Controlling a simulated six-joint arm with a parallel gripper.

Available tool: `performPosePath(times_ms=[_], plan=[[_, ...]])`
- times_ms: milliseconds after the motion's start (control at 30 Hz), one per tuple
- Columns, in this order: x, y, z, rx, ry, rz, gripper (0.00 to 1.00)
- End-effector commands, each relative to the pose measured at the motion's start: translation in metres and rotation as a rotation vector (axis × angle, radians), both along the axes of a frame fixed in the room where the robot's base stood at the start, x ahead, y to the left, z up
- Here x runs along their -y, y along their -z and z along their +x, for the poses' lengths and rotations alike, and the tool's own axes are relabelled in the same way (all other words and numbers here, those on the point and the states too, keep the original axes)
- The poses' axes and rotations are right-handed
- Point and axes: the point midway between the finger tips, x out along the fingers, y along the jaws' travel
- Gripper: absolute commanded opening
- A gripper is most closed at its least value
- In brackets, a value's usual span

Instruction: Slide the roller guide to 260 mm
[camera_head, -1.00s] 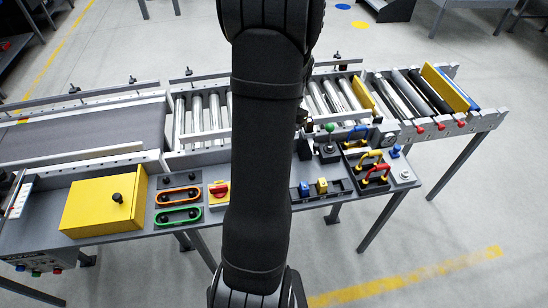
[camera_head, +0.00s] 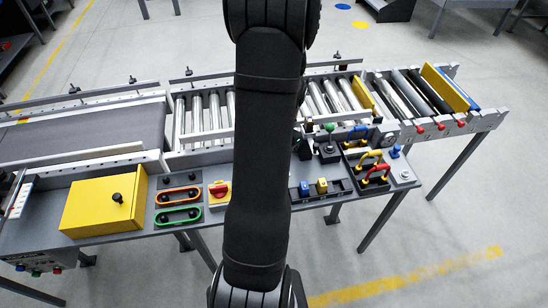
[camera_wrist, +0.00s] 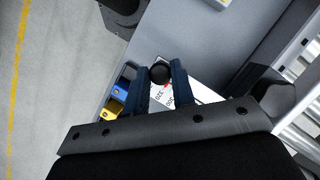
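In the wrist view, a round black knob (camera_wrist: 160,73) stands between the tips of my gripper (camera_wrist: 160,82). The two dark fingers are apart, one on each side of the knob. The gaps beside it are too small to tell whether the fingers press on it. A white scale plate (camera_wrist: 198,88) with printed numbers lies beneath and shows partly; the pointer reading is not legible. In the head view my arm covers the knob, the scale and most of the gripper. I cannot make out which rail the knob belongs to.
Blue and yellow blocks (camera_head: 313,188) sit in a slot right of my arm. A green-topped lever (camera_head: 329,139) and red and yellow handles (camera_head: 371,168) stand beyond. A yellow box (camera_head: 103,205), a red switch (camera_head: 219,189) and the roller conveyor (camera_head: 207,117) are close by.

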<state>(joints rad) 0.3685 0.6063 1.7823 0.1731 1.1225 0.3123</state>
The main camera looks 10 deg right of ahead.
Motion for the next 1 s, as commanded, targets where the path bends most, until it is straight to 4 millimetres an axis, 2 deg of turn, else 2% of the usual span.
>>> performPosePath(times_ms=[167,533,867,900,1000], plan=[[0.0,0.0,0.002,0.001,0.0,-0.001,0.0],[0.0,0.0,0.057,0.004,-0.001,-0.002,0.0],[0.0,-0.001,0.061,0.003,0.0,-0.002,0.0],[0.001,-0.001,0.061,0.003,0.0,-0.002,0.25],[0.0,-0.001,0.061,0.003,0.0,-0.002,0.45]])
